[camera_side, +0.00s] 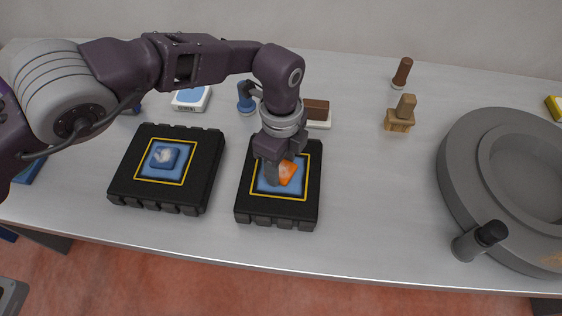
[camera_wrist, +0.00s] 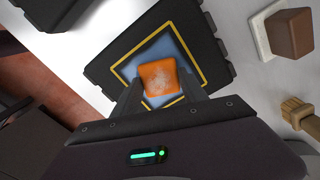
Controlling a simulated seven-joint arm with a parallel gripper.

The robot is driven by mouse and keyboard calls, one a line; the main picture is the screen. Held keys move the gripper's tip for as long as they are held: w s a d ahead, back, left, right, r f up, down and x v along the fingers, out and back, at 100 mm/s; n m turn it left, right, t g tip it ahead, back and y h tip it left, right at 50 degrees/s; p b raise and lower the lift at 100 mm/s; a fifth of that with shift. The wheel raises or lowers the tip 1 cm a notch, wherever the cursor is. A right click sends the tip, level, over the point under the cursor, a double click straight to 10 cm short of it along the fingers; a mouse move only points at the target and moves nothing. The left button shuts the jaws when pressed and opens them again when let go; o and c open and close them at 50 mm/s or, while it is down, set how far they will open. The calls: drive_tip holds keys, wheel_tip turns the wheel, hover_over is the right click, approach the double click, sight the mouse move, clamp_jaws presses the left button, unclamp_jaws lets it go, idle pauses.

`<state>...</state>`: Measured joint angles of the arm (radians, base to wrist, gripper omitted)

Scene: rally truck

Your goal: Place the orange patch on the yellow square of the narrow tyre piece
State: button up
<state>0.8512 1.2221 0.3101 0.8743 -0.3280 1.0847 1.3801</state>
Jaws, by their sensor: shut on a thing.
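My gripper (camera_side: 283,166) is shut on the orange patch (camera_side: 288,174), over the narrow tyre piece (camera_side: 246,206). In the wrist view the orange patch (camera_wrist: 158,80) sits between the two fingers of my gripper (camera_wrist: 160,92), inside the yellow outline on the tyre piece (camera_wrist: 95,60). I cannot tell whether the patch touches the blue field. The fingers hide part of the square.
A wider tyre piece (camera_side: 122,182) on the left carries a blue patch (camera_side: 164,157). Behind are a blue-topped box (camera_side: 191,99), a brown block (camera_side: 317,108) and a wooden brush (camera_side: 400,118). The table between is clear.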

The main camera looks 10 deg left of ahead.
drive_tip(key=shift+f, duration=0.35)
